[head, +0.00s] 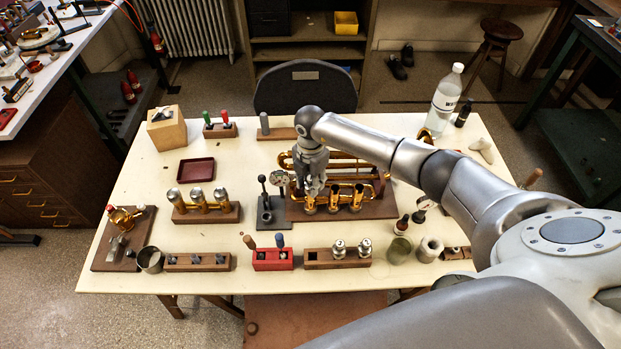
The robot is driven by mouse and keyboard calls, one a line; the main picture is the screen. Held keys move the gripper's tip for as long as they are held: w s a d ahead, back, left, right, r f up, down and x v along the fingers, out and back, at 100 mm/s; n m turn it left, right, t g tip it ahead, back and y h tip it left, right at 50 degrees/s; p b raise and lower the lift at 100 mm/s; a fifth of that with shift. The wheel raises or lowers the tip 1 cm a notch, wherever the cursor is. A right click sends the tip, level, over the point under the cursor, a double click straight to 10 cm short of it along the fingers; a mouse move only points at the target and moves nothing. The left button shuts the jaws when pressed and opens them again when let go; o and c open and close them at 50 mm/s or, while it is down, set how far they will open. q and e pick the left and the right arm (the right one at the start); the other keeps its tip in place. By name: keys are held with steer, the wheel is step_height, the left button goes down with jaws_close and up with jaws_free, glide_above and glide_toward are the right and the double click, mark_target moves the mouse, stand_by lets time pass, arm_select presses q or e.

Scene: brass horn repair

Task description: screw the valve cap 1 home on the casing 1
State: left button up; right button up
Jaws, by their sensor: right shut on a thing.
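The brass horn (345,190) lies on a wooden board right of the table's middle, with three upright valve casings at its front. The leftmost one, which I take for casing 1 (309,207), is directly below my right gripper (312,188). The right gripper points down at its top and is shut. The valve cap 1 is hidden by the fingers; I take it to be what they hold, and cannot tell how it sits on the casing. My left gripper is not in view.
A dark grey stand with a lever (267,212) is close left of the gripper. A wooden rack with two silver valves (339,248) and a red block (272,259) stand in front. A clear bottle (443,100) stands back right.

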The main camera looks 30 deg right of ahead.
stand_by(0.4)
steer(key=shift+m+p, duration=0.3)
steer(key=shift+m, duration=0.2)
steer(key=o, duration=1.2)
steer(key=shift+r, duration=0.15)
step_height(320, 180, up, 12)
steer(key=shift+f, duration=0.2)
